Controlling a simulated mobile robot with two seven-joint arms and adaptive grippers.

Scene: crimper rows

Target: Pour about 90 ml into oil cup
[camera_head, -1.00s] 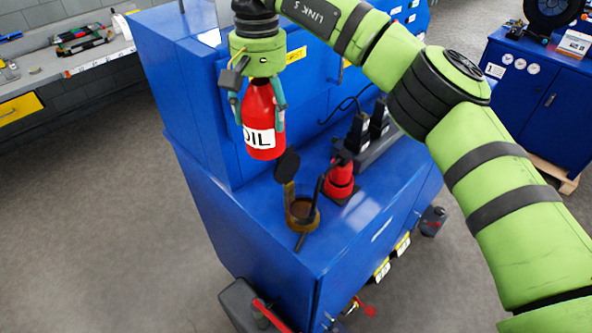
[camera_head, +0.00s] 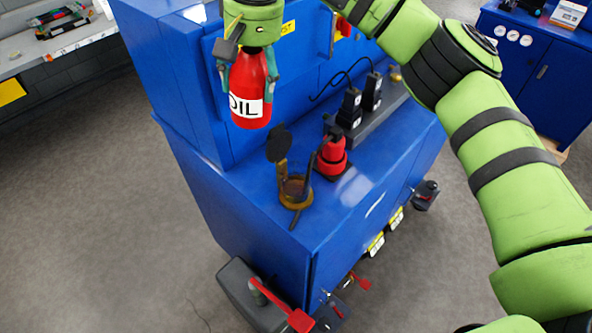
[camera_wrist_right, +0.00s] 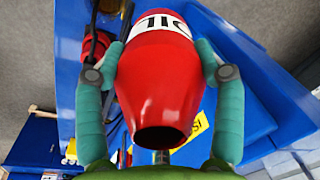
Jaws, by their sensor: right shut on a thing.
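A red bottle (camera_head: 250,88) with a white OIL label hangs upright in my right gripper (camera_head: 248,68), which is shut around its sides. In the right wrist view the bottle (camera_wrist_right: 160,80) shows its open dark mouth toward the camera, between the two teal fingers of the gripper (camera_wrist_right: 160,62). The oil cup (camera_head: 295,192) is a brass-coloured cup with its dark round lid (camera_head: 279,143) raised, standing on the blue cabinet top. The bottle is above and to the left of the cup in the head view, apart from it. The cup's inside is partly hidden. My left gripper is out of view.
A red and black tool (camera_head: 332,157) stands right behind the cup. Black handheld units (camera_head: 352,108) sit in a grey rack on the blue cabinet (camera_head: 375,180). A tall blue panel (camera_head: 190,100) rises behind the bottle. The cabinet top's front corner is clear.

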